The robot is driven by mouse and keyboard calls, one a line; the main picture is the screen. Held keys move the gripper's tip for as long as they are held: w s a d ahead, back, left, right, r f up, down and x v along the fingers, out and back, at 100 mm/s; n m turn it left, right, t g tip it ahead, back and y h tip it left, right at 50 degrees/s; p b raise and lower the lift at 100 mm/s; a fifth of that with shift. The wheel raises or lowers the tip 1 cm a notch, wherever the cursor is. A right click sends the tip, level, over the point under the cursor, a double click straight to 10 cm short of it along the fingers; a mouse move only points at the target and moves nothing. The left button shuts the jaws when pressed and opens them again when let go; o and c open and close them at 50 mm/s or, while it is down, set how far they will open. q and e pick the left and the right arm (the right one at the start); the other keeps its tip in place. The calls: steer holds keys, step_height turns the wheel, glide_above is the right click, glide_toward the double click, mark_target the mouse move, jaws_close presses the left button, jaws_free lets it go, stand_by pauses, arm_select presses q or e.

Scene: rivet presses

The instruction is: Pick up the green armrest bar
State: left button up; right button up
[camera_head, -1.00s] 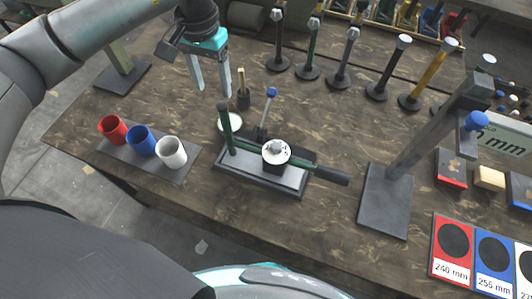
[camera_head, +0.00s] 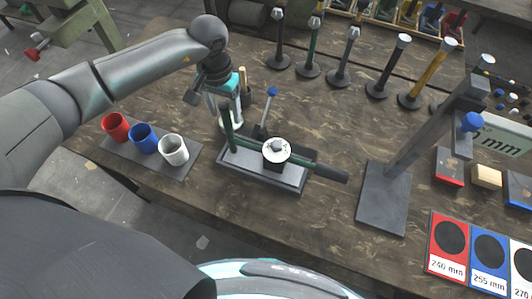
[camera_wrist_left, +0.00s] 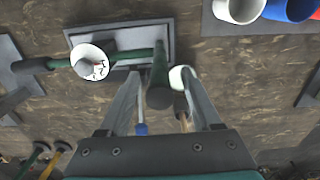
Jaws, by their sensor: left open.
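The green armrest bar (camera_head: 300,163) lies across a dark press base (camera_head: 262,178), under a round white-topped piece (camera_head: 276,147). It has a dark grip at its right end and appears to join a green upright (camera_head: 226,130) at its left end. My left gripper (camera_head: 225,115) is open, pointing down at that upright. In the left wrist view, the upright's dark end (camera_wrist_left: 159,96) shows between the two spread fingers (camera_wrist_left: 162,78), with gaps on both sides. Whether a finger touches it is hard to tell. My right gripper is not in view.
A blue-knobbed lever (camera_head: 271,92) and a small wooden-handled tool (camera_head: 246,97) stand close behind the upright. Red, blue and white cups (camera_head: 173,149) stand on a plate to the left. A tall post stand (camera_head: 385,195) is to the right. Several poles stand behind.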

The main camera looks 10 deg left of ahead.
arm_select(q)
jaws_close()
stand_by(0.4)
steer(key=shift+w+r, duration=0.1)
stand_by(0.8)
